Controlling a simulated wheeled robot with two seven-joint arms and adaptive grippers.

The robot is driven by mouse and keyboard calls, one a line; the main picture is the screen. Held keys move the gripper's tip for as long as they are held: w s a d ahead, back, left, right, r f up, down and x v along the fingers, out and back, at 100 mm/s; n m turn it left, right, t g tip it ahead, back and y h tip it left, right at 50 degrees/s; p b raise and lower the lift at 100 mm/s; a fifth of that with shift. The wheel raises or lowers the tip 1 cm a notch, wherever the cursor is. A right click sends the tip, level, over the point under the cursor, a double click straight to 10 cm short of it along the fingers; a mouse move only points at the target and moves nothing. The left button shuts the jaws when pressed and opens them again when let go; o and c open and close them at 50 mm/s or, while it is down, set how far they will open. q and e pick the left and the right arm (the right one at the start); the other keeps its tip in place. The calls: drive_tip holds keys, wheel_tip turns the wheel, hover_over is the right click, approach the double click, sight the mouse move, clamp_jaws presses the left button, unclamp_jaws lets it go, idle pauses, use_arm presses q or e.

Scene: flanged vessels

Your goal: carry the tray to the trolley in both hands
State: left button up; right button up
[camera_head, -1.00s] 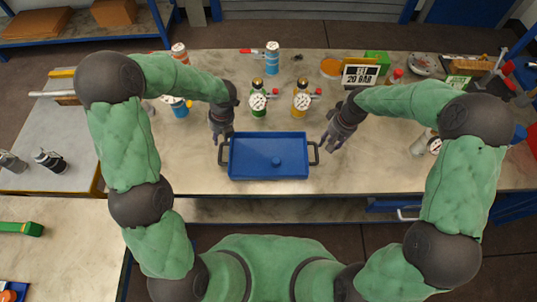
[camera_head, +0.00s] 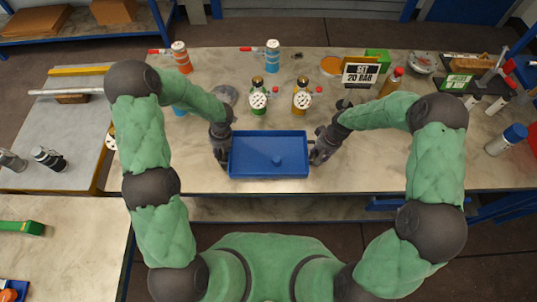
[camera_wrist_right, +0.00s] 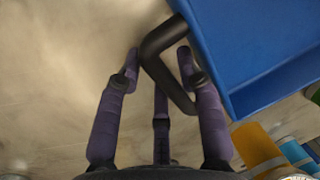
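My right gripper (camera_head: 318,154) is at the right handle. In the right wrist view, the black handle (camera_wrist_right: 163,42) passes between my spread fingers (camera_wrist_right: 160,72), with gaps beside it. The grey-topped stand (camera_head: 75,120) with a yellow edge, at the left, may be the trolley.
Two gauge-topped vessels (camera_head: 258,98) (camera_head: 301,97) stand just behind the tray. A sign (camera_head: 360,73), bottles and tools fill the bench's back and right. Small cylinders (camera_head: 48,158) stand on the grey-topped stand. Another surface (camera_head: 70,240) lies at lower left. The bench beside the tray is fairly clear.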

use_arm(q)
clamp_jaws()
use_arm(e)
clamp_jaws()
use_arm(q)
drive_tip(key=shift+r, duration=0.1)
use_arm(e)
drive_tip(key=shift+r, duration=0.1)
